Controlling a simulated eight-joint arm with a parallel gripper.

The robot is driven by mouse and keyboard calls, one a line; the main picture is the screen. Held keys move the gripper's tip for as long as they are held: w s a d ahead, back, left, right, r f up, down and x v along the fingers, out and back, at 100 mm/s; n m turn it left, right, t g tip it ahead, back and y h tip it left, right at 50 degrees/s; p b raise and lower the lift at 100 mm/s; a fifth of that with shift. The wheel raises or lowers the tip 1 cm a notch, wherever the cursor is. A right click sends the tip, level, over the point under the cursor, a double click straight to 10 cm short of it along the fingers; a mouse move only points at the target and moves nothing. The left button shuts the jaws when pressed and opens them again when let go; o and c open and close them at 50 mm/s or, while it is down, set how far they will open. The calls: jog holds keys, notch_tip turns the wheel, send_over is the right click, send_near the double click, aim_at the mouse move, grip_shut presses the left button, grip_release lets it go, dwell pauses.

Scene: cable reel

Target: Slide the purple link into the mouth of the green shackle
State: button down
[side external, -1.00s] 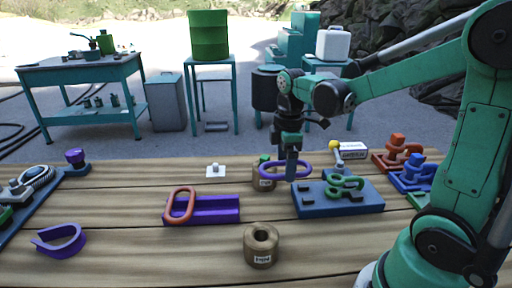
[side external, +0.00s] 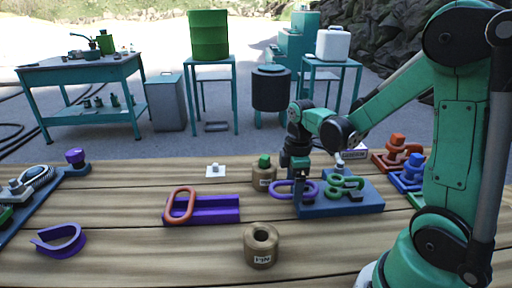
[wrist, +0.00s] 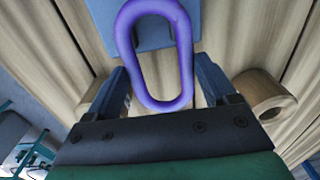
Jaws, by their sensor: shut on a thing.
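The purple link (side external: 272,190) is an oval ring lying roughly flat in my gripper (side external: 301,205). My gripper is shut on it. In the wrist view the link (wrist: 124,45) reaches out between the two fingers of my gripper (wrist: 163,92), over a blue surface. In the side view the link is at the left edge of the blue board (side external: 365,203), just left of the green shackle (side external: 335,196). The shackle sits on the board and looks curved. Its mouth is hard to make out, and I cannot tell whether the link touches it.
A tan spool with a green top (side external: 263,178) stands close behind the link. Another tan spool (side external: 261,258) stands in front. An orange link (side external: 168,207) leans on a purple channel block (side external: 218,209) to the left. Red (side external: 398,157) and blue (side external: 411,178) fixtures stand to the right.

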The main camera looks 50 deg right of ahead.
jog(key=shift+s+d, duration=2.2)
jog(key=shift+s, duration=0.1)
jog(key=shift+f, duration=0.2)
grip_release()
jog(key=shift+r, duration=2.65)
jog(key=w+a+r+m+t, duration=0.2)
jog(key=a+m+t, duration=0.1)
jog(key=a, duration=0.4)
jog(key=w+a+r+m+t, duration=0.2)
jog(key=a+m+t, duration=0.2)
jog(key=a+m, duration=0.2)
jog(key=shift+a, duration=0.8)
